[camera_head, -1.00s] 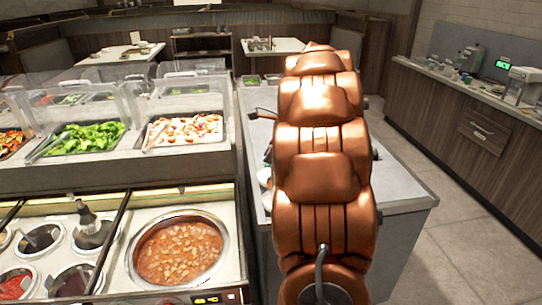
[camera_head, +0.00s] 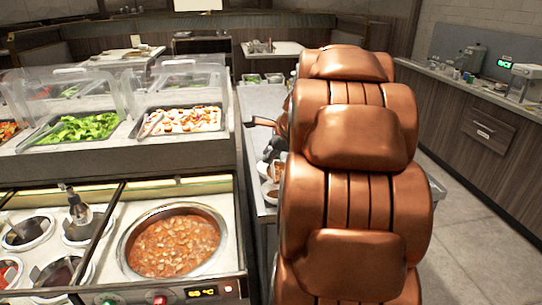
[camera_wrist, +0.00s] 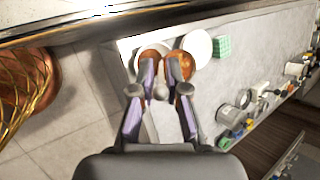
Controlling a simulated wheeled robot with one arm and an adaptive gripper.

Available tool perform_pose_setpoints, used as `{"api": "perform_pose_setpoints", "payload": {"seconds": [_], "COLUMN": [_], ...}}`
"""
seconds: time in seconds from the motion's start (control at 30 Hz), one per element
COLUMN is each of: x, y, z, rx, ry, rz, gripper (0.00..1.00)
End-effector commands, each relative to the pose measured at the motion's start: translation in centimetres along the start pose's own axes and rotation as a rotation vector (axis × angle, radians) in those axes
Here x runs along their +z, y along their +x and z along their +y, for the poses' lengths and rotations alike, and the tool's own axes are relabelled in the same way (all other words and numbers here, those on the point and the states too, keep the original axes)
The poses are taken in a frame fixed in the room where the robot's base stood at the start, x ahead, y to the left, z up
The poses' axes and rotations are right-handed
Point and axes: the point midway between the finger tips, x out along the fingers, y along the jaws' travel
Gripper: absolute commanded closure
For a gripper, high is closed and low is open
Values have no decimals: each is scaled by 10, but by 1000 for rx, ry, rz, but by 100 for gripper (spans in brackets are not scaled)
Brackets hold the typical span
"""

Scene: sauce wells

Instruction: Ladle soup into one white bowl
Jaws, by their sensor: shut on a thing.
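The soup pot (camera_head: 172,244) is a large round steel well of orange-brown chunky soup, set in the counter at left. My gripper (camera_wrist: 163,88) reaches over the grey counter beside it, its jaws closed on a slim grey thing, apparently the ladle's handle (camera_wrist: 160,93); the ladle's head cannot be told apart. Just beyond the fingertips in the wrist view are a white-rimmed bowl (camera_wrist: 154,50) with orange-brown inside, a round orange soup-filled shape (camera_wrist: 180,65) partly behind a finger, and a plain white bowl (camera_wrist: 198,46). In the head view my arm hides most of the bowls; one bowl (camera_head: 269,191) shows at its left edge.
Sauce wells (camera_head: 28,232) stand left of the pot. Clear guards (camera_head: 185,75) cover trays of salad (camera_head: 85,129) and toppings (camera_head: 183,119) behind. A green box (camera_wrist: 223,46) and several cups and jars (camera_wrist: 235,117) stand on the grey counter.

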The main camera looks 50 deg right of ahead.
Motion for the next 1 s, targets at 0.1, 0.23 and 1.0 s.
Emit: {"api": "perform_pose_setpoints", "payload": {"seconds": [0.1, 0.23, 1.0], "x": [-1, -2, -8], "y": [5, 7, 21], "z": [8, 15, 48], "rx": [-36, -71, -276], "ry": [-16, -29, -113], "rz": [0, -1, -2], "gripper": [100, 100, 100]}}
